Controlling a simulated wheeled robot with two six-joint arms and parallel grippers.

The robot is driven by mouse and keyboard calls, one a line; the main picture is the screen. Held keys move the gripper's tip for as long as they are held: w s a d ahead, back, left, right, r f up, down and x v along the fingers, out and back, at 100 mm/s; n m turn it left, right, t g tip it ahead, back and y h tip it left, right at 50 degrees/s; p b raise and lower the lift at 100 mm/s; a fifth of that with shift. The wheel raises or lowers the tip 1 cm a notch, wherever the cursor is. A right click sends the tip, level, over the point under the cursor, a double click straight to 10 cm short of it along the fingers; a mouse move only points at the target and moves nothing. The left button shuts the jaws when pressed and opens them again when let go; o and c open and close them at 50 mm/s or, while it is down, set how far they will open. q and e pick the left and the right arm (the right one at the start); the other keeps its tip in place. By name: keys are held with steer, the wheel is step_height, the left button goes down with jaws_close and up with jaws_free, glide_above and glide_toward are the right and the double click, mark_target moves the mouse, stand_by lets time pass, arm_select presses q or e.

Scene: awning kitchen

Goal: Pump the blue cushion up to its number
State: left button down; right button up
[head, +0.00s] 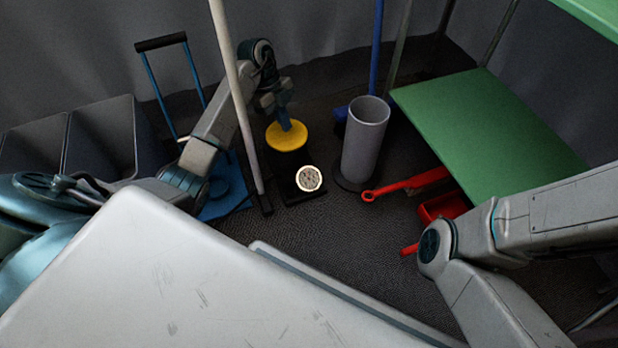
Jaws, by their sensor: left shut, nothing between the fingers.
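My left gripper (286,124) is shut and empty, pointing down at the round yellow pad (284,140) of what looks like a floor pump. Its tip is at or just over the pad; I cannot tell whether they touch. A round pale-rimmed gauge (309,179) sits on a dark base just in front of the pad. Its reading is too small to make out. A flat blue thing (228,187) lies on the floor to the left, partly behind my arm; I cannot tell whether it is the cushion. No number is legible. My right gripper is out of view.
A pale pole (233,85) stands just left of the pad. A grey cylinder (366,142) stands to its right. A green table (492,130) is at right, with a red tool (405,185) beside it. Dark bins (100,138) are at left. A white surface (150,275) fills the front.

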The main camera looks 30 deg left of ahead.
mark_target(285, 134)
arm_select(q)
steer(key=shift+f, duration=0.15)
steer(key=shift+f+b, duration=0.9)
steer(key=shift+f, duration=1.65)
steer(key=shift+r, duration=0.1)
steer(key=shift+p, duration=0.55)
step_height(285, 134, up, 8)
steer(key=p, duration=0.8)
steer(key=shift+f+p, duration=0.25)
steer(key=shift+p, duration=0.1)
steer(key=shift+f, duration=0.1)
